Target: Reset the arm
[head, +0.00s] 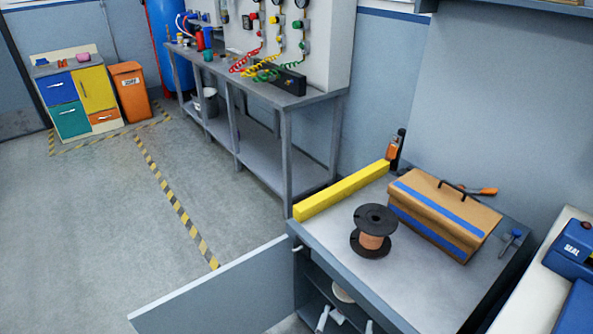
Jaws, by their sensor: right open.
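Only the tips of my right gripper (346,320) show, as pale finger shapes at the bottom edge of the head view. They are apart, in front of the open cabinet under the workbench, with nothing seen between them. The rest of that arm is out of frame. My left gripper is not in view. No pulleys can be made out.
The grey workbench (325,234) carries a wire spool (372,232), a brown toolbox (445,215) and a yellow bar (340,191). Its cabinet door (215,300) stands open to the left. A blue machine (575,250) is at right. Striped floor beyond the door is clear.

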